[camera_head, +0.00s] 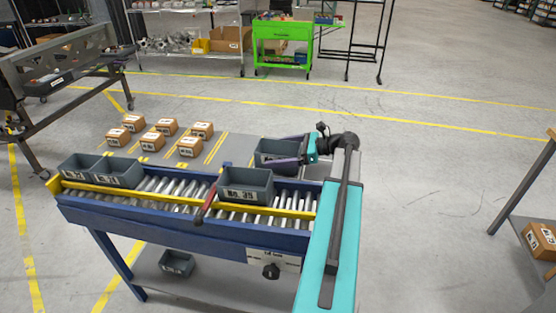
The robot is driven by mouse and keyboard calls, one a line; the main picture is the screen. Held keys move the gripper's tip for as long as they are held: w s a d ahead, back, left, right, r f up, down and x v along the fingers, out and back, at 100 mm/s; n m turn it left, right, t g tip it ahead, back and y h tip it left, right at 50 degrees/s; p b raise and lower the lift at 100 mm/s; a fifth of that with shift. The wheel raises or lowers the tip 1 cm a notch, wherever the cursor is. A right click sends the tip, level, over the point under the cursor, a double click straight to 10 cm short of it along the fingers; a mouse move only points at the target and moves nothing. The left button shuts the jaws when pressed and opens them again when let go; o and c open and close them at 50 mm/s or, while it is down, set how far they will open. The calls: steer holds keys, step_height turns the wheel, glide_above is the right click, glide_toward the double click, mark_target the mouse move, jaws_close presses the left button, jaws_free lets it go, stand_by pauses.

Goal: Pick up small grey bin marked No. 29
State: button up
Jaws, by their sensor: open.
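My gripper (284,152) has purple fingers, open, at the right end of the conveyor. It points left at a grey bin (268,152) at the back of the conveyor, one finger passing across the bin's near side. I cannot tell whether the fingers touch it, and its label is not visible. A second grey bin (240,184) stands in front, with a label that seems to read No. 35. Two more grey bins, the left one (78,165) and its neighbour (118,173), sit at the left end; their labels are too small to read surely.
The blue roller conveyor (150,222) has yellow rails and a red lever (206,204). Several cardboard boxes (152,140) stand on a grey surface behind it. Another small grey bin (177,262) lies on the lower shelf. Open floor is to the right.

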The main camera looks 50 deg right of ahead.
steer(key=c, duration=1.2)
steer(key=shift+r, duration=0.15)
steer(key=shift+r+b, duration=0.7)
steer(key=shift+r, duration=4.2)
